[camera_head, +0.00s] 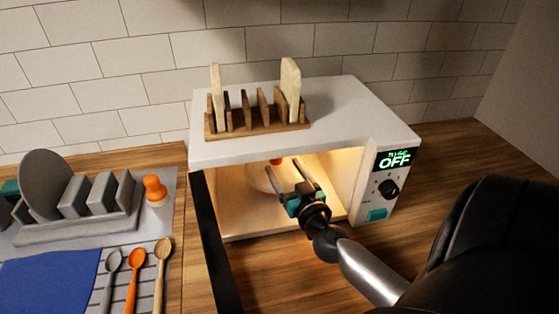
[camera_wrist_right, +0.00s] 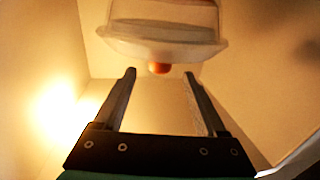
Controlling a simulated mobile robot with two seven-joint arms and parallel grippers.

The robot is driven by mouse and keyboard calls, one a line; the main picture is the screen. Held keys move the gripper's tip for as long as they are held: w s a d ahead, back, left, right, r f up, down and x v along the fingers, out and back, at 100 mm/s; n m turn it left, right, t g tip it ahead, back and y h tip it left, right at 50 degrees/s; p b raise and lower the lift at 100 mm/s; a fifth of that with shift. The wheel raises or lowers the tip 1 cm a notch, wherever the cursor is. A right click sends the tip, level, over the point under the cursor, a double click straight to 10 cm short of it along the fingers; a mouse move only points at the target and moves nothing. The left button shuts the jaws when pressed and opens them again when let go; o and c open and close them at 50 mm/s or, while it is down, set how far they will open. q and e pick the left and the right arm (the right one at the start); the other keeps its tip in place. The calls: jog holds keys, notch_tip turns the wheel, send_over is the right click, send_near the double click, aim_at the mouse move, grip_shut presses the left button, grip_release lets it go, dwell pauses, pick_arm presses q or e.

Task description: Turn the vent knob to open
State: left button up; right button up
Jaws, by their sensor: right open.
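A pale lidded container (camera_head: 258,179) sits inside the lit, open microwave (camera_head: 345,105). Its small orange-red vent knob (camera_head: 277,161) shows on top in the head view. In the right wrist view the container (camera_wrist_right: 163,30) appears at the top, with the knob (camera_wrist_right: 159,68) pointing down in the picture. My right gripper (camera_head: 283,165) reaches through the microwave opening with its fingers spread. In the wrist view the knob lies in line with the gap between the right fingertips (camera_wrist_right: 160,74), seemingly just beyond them. Nothing is held. My left gripper is out of view.
The microwave door (camera_head: 213,240) stands open at the left of the opening. A wooden rack (camera_head: 258,130) with upright boards stands on top. Left are a grey dish rack (camera_head: 85,225), spoons and a blue cloth (camera_head: 50,282).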

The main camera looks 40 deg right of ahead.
aim_at(279, 160)
jog(key=shift+x, duration=1.85)
grip_shut()
